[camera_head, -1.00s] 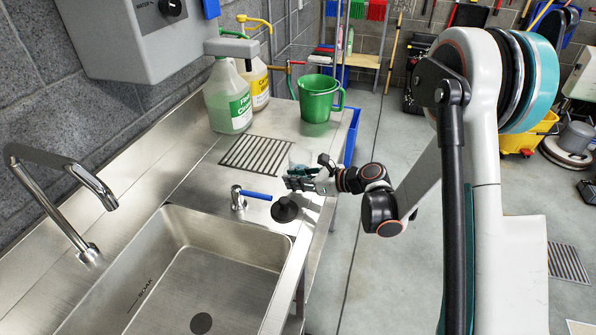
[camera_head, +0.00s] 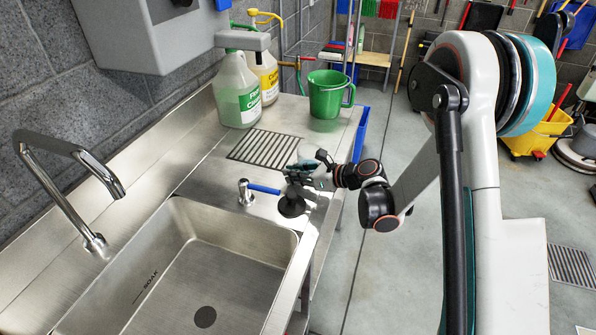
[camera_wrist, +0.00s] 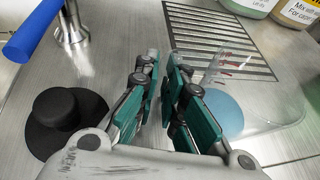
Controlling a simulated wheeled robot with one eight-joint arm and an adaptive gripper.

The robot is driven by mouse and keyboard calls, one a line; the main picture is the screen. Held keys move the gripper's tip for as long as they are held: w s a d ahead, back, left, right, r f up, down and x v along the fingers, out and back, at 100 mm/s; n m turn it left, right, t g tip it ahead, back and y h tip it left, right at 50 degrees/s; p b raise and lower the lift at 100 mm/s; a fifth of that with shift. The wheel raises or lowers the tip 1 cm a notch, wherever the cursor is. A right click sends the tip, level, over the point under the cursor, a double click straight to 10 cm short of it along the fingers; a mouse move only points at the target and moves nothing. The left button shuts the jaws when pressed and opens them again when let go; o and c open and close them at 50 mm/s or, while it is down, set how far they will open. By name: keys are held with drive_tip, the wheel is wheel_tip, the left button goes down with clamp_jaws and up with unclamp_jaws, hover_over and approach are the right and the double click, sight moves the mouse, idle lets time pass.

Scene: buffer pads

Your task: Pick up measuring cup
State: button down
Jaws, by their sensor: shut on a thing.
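The measuring cup (camera_wrist: 226,64) is clear, with red markings and some blue at its bottom. In the wrist view it is right of the fingers, over the slotted drain grate. In the head view the cup (camera_head: 308,152) is small and partly hidden by my gripper (camera_head: 306,172). In the wrist view my gripper (camera_wrist: 164,72) has its teal-padded fingers nearly together, with a narrow gap. It is shut on the cup's near edge, but the exact part gripped is hard to see. I cannot tell whether the cup touches the counter.
A black round stopper (camera_wrist: 62,122) and a blue-handled tap (camera_head: 250,190) are beside the gripper. A sink (camera_head: 200,270) lies in front. A drain grate (camera_head: 262,147), a green pitcher (camera_head: 328,95) and two bottles (camera_head: 240,92) stand behind. The counter's right edge is close.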

drive_tip(key=shift+r, duration=0.15)
wheel_tip(320, 180, up, 20)
drive_tip(key=p, duration=0.6)
drive_tip(key=shift+f+p, duration=0.2)
drive_tip(key=shift+p, duration=0.1)
idle(0.3)
idle(0.8)
